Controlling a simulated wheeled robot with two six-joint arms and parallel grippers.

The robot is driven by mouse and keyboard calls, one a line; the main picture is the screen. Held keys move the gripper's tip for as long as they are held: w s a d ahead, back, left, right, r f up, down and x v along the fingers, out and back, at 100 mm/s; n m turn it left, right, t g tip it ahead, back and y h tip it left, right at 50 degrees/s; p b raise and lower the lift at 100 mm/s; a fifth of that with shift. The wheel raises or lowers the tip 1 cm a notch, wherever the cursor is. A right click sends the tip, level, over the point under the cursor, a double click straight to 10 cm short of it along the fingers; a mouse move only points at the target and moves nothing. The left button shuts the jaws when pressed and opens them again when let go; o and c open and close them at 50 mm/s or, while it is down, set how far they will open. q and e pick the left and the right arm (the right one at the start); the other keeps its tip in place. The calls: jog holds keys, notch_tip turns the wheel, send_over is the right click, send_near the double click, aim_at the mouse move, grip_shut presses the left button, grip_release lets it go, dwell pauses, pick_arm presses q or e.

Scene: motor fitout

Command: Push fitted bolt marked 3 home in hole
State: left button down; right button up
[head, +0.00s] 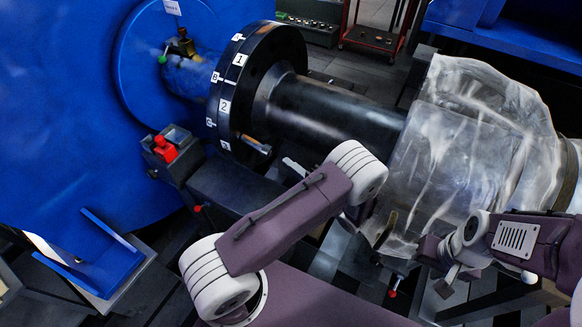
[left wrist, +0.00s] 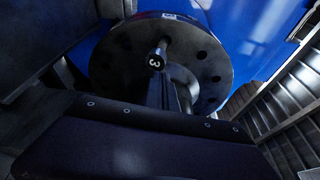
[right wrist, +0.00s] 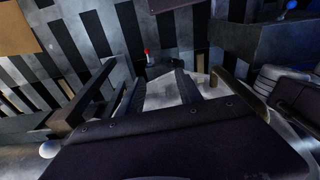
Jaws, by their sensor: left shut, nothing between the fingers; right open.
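The bolt marked 3 (left wrist: 155,61) shows its dark round head with a white 3 in the left wrist view. Its shank runs back to the black flange (left wrist: 112,68), with the head standing off the face. In the head view, a bolt with a brassy shank (head: 252,140) sticks out low on the flange (head: 283,50). My left gripper (left wrist: 163,82) is shut and empty, its tips just below the bolt head; I cannot tell whether they touch. My right gripper (right wrist: 157,84) is open and empty, away from the flange, near the wrapped machine.
A thick dark shaft (head: 335,110) runs from the flange to a machine under clear plastic wrap (head: 460,150). A small box with a red item (head: 165,150) stands left of the flange. A big blue housing (head: 60,90) lies behind. A red-topped piece (right wrist: 147,54) stands on the striped floor.

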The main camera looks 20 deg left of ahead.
aim_at(260, 151)
pick_arm(q)
jog(key=x, duration=0.4)
jog(key=shift+a+p, duration=0.3)
jog(key=shift+a, duration=0.1)
jog(key=shift+w+a, duration=0.2)
jog(key=shift+a, duration=0.25)
jog(key=shift+s+a, duration=0.1)
jog(key=shift+a, duration=0.6)
jog(key=shift+a, duration=0.45)
jog(key=shift+w+a, duration=0.2)
jog(key=shift+a, duration=1.35)
jog(key=shift+w+a, duration=0.15)
jog(key=shift+a, duration=1.4)
